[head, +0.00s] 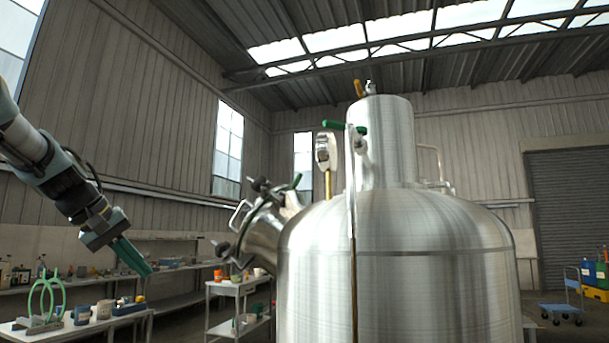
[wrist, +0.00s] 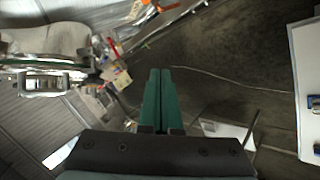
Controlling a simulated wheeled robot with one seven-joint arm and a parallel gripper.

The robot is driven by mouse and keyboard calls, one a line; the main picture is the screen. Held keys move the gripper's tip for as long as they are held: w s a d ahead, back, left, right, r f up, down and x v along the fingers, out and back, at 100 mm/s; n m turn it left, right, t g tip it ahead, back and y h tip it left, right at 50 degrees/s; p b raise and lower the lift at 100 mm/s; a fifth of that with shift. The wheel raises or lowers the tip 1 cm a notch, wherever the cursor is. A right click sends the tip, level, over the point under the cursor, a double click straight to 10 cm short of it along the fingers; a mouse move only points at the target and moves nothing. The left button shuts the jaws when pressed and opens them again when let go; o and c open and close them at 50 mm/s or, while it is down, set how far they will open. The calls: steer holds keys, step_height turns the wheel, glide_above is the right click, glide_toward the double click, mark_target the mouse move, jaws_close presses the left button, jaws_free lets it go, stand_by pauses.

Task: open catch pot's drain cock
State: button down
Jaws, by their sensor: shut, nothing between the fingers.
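A large steel tank (head: 395,270) with a narrower steel cylinder (head: 385,140) on top fills the middle and right of the head view. A green lever handle (head: 343,126) sits at the left of the cylinder, above a thin vertical pipe. In the wrist view the fingers (wrist: 160,72) are closed together and empty.
A side nozzle with black clamp knobs (head: 262,187) juts from the tank's left toward my arm. A white table (head: 100,326) with a green-ringed stand and jars is below my gripper. A white cart (head: 238,288) stands beyond. A blue trolley (head: 562,309) is far right.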

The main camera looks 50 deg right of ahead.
mark_target(341, 127)
steer(key=s+d+r+m+g+h, duration=0.2)
steer(key=s+d+r, duration=0.25)
steer(key=r, duration=0.25)
steer(key=s+d+r+m+g+h, duration=0.1)
steer(key=s+d+r, duration=0.2)
steer(key=d+r, duration=0.3)
steer(key=s+r+m+g, duration=0.75)
steer(key=s+r, duration=0.85)
steer(key=r, duration=0.3)
steer(key=s+d+f+p, duration=0.2)
steer(key=s+d+f, duration=0.1)
steer(key=s+d, duration=0.4)
steer(key=shift+s+f+h, duration=0.35)
steer(key=shift+s+h, duration=0.05)
steer(key=shift+s, duration=0.6)
steer(key=shift+s+a+n+t+h+b, duration=0.15)
steer(key=shift+s+n+t+h+b, duration=0.05)
steer(key=shift+n+t+h+b, duration=0.2)
